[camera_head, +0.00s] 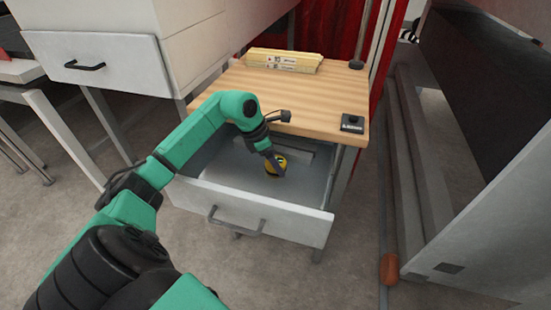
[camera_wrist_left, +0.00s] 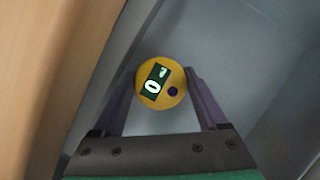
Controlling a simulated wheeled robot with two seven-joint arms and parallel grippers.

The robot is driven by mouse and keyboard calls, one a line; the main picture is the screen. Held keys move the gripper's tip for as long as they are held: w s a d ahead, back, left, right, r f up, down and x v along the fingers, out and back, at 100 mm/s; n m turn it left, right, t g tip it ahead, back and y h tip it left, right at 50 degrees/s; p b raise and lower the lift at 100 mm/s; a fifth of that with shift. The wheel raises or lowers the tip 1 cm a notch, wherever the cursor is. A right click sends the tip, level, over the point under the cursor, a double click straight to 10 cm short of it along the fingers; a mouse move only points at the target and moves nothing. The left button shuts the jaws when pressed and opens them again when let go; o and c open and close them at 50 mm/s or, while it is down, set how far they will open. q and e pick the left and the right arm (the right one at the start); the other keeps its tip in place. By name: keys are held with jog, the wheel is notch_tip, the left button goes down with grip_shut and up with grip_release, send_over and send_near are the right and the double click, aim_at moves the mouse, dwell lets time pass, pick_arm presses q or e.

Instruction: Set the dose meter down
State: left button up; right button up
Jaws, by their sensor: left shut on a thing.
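The dose meter (camera_wrist_left: 173,97) is a round yellow device with a small dark display and a dark button. My left gripper (camera_wrist_left: 158,88) is shut on it, one finger on each side. In the head view my left gripper (camera_head: 274,170) reaches down into the open drawer (camera_head: 222,185) of the wooden-topped cabinet, and the dose meter (camera_head: 281,161) shows between the fingers. It is over the grey drawer floor; whether it touches the floor cannot be told. My right gripper is not in view.
The wooden top (camera_head: 235,85) overhangs the drawer's back. A yellow box (camera_head: 284,60), a small black device (camera_head: 353,122) and a dark round item (camera_head: 356,64) are on it. The drawer's front panel (camera_head: 285,220) and side walls surround my gripper. The visible drawer floor looks mostly bare.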

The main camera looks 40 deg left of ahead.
pick_arm(q)
jog(key=shift+a, duration=0.1)
jog(key=o, duration=1.5)
jog(key=shift+s+r, duration=0.1)
jog(key=shift+r, duration=0.2)
jog(key=v, duration=1.1)
jog(key=shift+s+a+r, duration=0.1)
jog(key=shift+a+r, duration=0.05)
jog(key=shift+r, duration=0.05)
